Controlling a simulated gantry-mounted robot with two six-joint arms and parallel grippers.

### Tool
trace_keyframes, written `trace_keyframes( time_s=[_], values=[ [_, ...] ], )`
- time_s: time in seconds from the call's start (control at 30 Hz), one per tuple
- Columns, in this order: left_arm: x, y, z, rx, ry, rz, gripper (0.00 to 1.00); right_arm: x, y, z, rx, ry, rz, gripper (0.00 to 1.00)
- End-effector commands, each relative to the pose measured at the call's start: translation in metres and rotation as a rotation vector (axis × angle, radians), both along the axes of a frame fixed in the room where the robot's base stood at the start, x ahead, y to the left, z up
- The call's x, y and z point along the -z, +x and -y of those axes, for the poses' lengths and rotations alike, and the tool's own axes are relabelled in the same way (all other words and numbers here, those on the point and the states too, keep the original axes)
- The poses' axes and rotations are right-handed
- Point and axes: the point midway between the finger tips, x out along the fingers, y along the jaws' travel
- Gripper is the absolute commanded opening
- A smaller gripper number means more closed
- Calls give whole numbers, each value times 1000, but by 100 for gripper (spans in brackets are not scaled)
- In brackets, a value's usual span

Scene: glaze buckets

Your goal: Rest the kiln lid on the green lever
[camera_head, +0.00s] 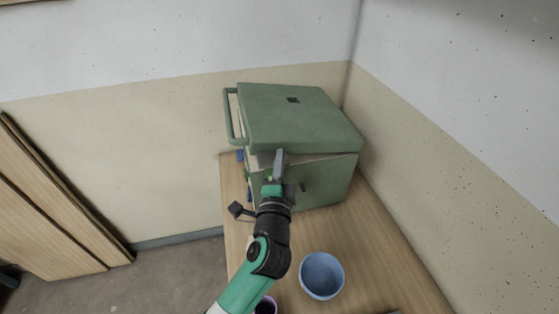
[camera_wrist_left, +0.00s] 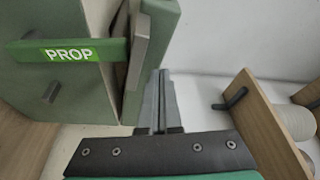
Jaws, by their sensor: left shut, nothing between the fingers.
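The green kiln (camera_head: 325,180) stands on the wooden table against the wall. Its thick green lid (camera_head: 290,115) lies over the top, with a narrow pale gap under its front edge. In the left wrist view the kiln is turned sideways, with the lid (camera_wrist_left: 160,25) at its right. The green lever (camera_wrist_left: 70,50), marked PROP, lies across the kiln front and ends close to a grey strip on the lid; I cannot tell whether they touch. My left gripper (camera_head: 279,155) is shut and empty at the lid's front edge; its fingers (camera_wrist_left: 159,75) show just beside the lid. My right gripper is not in view.
A wooden shelf (camera_wrist_left: 265,120) with pale round ware is at the right of the wrist view. Walls close off the back and right.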

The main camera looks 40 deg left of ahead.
Motion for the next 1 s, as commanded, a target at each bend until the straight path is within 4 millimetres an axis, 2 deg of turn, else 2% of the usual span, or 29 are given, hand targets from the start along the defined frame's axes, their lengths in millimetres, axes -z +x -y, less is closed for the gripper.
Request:
trace_keyframes(
  time_s=[0.03,0.13,0.17,0.2,0.4,0.5,0.67,1.0],
  values=[
    [-18,1,1,1,0,2,0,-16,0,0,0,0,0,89],
    [-41,3,4,2,0,2,0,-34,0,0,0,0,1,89],
    [-25,-3,13,7,0,-4,0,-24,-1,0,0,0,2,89],
    [-19,-11,22,6,1,-3,0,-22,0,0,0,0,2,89],
    [-3,-39,59,6,1,-1,0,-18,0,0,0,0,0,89],
    [2,-49,70,5,1,-1,0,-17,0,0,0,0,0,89],
    [4,-55,77,2,1,1,0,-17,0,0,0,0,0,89],
    [4,-55,77,1,1,1,0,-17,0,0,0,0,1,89]
  ],
)
